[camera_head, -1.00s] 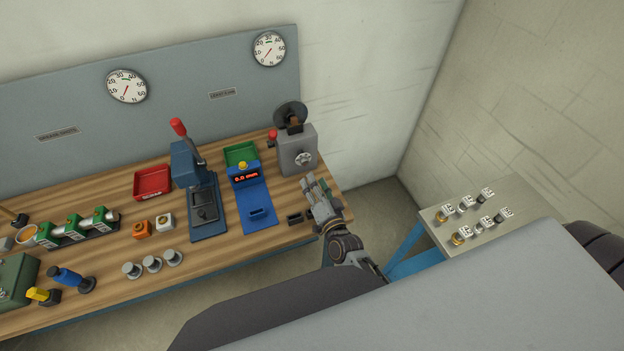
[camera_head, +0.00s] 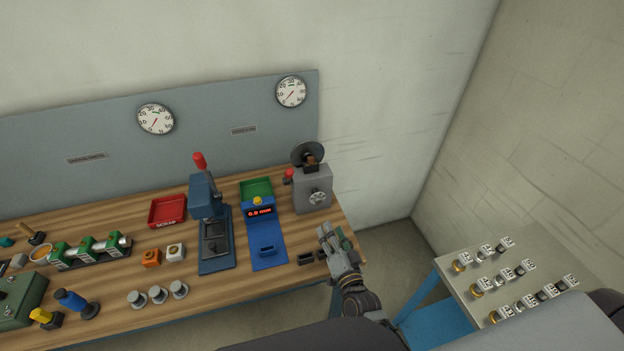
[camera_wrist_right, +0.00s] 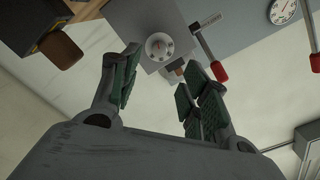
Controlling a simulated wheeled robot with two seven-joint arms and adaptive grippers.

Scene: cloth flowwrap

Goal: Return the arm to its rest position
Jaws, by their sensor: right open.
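My right gripper (camera_head: 334,240) is over the right end of the wooden workbench (camera_head: 120,312), in front of the grey machine with a dial. It also shows in the right wrist view (camera_wrist_right: 158,88), where its green-padded fingers stand apart with nothing between them. The grey machine (camera_head: 313,190) is beyond the fingers, and it shows in the right wrist view too (camera_wrist_right: 140,25). A small dark block (camera_head: 306,258) lies on the bench just left of the gripper. My left gripper is not in view.
A blue gauge with a red readout (camera_head: 262,212), a press with a red-tipped lever (camera_head: 210,232) and a red scrap tray (camera_head: 168,211) stand on the bench. A side table (camera_head: 458,284) with several small labelled cylinders is at right. A floor gap (camera_head: 400,262) separates the tables.

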